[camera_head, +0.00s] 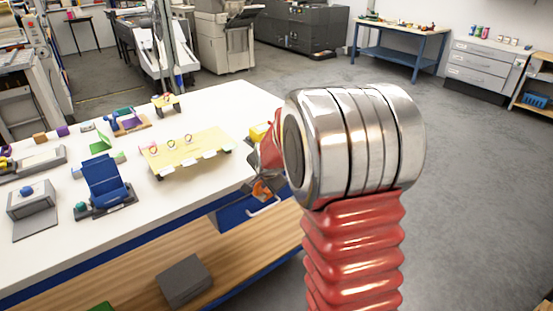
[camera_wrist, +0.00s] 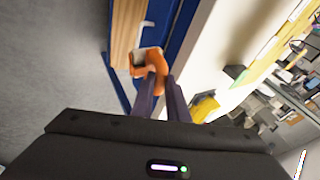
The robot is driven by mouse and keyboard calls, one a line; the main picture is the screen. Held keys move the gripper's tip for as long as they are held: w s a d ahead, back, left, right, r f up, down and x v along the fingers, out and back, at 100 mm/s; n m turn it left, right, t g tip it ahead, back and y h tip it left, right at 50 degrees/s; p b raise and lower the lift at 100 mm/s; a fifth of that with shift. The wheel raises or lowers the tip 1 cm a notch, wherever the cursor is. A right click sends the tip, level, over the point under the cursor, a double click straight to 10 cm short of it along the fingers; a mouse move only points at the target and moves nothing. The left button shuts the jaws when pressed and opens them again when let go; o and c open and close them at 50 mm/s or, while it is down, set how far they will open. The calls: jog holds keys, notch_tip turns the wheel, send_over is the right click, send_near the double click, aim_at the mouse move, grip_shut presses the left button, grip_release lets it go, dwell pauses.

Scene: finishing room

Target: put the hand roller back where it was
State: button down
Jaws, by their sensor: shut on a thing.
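The hand roller is orange with a pale part, and my gripper (camera_wrist: 160,80) is shut on it. In the wrist view the hand roller (camera_wrist: 152,60) sits between the tips of my two dark fingers. In the head view the orange of the hand roller (camera_head: 262,189) shows just off the right edge of the white-topped bench (camera_head: 235,98), near the blue drawer. My gripper is mostly hidden there behind my red and chrome arm.
A yellow block (camera_head: 259,132) lies near the bench's right edge, close to my arm. A yellow board with rings (camera_head: 188,150), a blue stand (camera_head: 105,180) and a grey device (camera_head: 33,205) also stand on the bench. A blue drawer (camera_head: 247,211) hangs below the top. Open floor lies right.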

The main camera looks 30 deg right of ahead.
jog(key=s+a+f+n+y, duration=0.1)
jog(key=s+a+f, duration=0.3)
jog(key=a+f, duration=0.3)
jog(key=s+a+f+n+y, duration=0.1)
jog(key=s+a+f+n, duration=0.1)
jog(key=s+a+f, duration=0.3)
jog(key=a+f, duration=0.3)
jog(key=a, duration=0.3)
jog(key=shift+f, duration=0.2)
jog(key=shift+d, duration=0.1)
